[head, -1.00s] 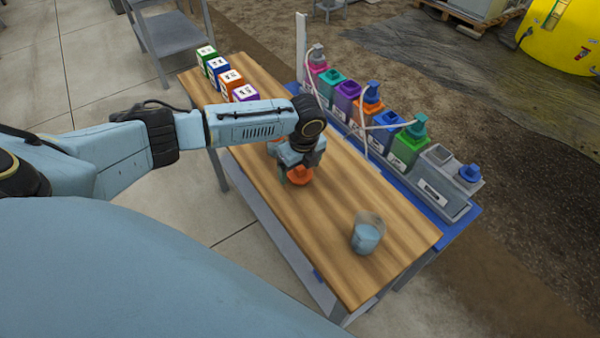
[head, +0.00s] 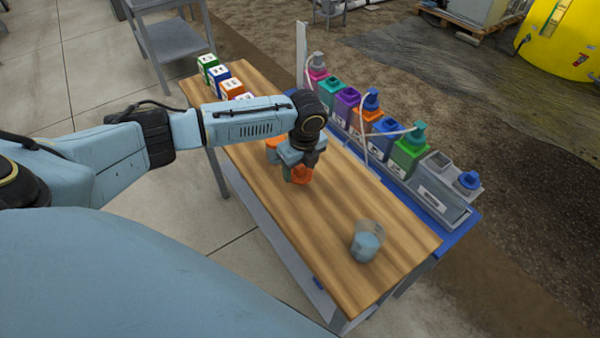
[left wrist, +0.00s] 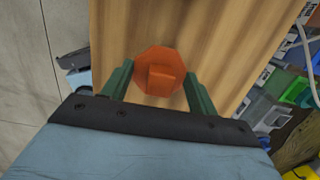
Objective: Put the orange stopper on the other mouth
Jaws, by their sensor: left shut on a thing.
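My left gripper (head: 300,170) is over the middle of the wooden bench, pointing down. It is shut on the orange stopper (head: 303,175). In the left wrist view the stopper (left wrist: 160,68) shows as an orange flange with a raised block, between the green fingers; whether it touches the bench I cannot tell. Behind the bench stands a row of coloured tanks. The orange tank (head: 366,120) has a blue stopper (head: 372,97) on its mouth. The blue tank (head: 382,132) has no tall stopper on it. The green tank (head: 407,153) carries a teal stopper (head: 418,132). My right gripper is out of view.
Several coloured labelled boxes (head: 219,75) line the far left end. A thin pale hose (head: 362,135) runs in front of the tanks. A grey tray (head: 440,196) and another blue stopper (head: 467,180) are at the right.

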